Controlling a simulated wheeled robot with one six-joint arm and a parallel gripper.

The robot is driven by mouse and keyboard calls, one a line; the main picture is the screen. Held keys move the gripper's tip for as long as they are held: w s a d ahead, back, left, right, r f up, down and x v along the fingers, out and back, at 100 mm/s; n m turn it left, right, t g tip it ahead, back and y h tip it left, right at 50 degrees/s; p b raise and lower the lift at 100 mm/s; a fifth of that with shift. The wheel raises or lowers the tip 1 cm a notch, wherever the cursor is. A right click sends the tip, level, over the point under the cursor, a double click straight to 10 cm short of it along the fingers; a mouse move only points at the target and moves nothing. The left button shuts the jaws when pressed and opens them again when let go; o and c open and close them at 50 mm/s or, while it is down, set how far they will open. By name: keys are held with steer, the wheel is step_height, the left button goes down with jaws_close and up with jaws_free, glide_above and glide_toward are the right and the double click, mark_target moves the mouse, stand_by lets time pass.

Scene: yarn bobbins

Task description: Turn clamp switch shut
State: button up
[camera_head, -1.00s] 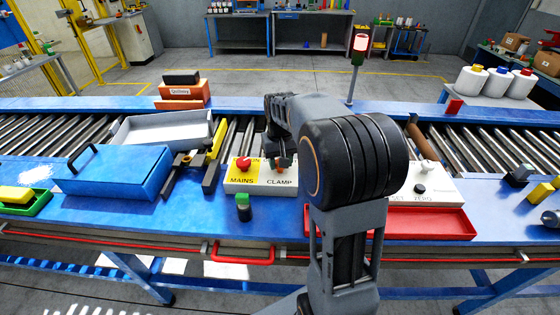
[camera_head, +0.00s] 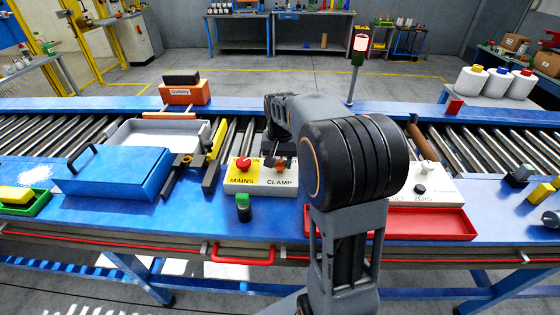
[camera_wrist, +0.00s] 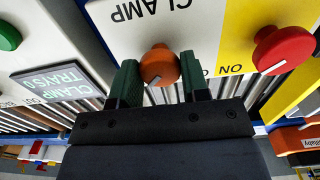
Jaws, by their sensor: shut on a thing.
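The clamp switch is a round orange knob (camera_wrist: 158,62) with a white mark on its edge, on a white panel lettered CLAMP. My gripper (camera_wrist: 161,77) is shut on the knob, one green finger on each side.
A red MAINS button (camera_head: 243,164) on yellow sits just left of the clamp switch. A green-topped black piece (camera_head: 243,207) stands before the box. A red tray (camera_head: 430,224) lies to the right, a blue case (camera_head: 115,172) to the left.

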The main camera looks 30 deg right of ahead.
mark_target(280, 162)
steer(key=o, duration=0.9)
step_height(280, 162, up, 14)
steer(key=shift+f+b, duration=0.1)
steer(key=shift+b, duration=0.2)
stand_by(0.4)
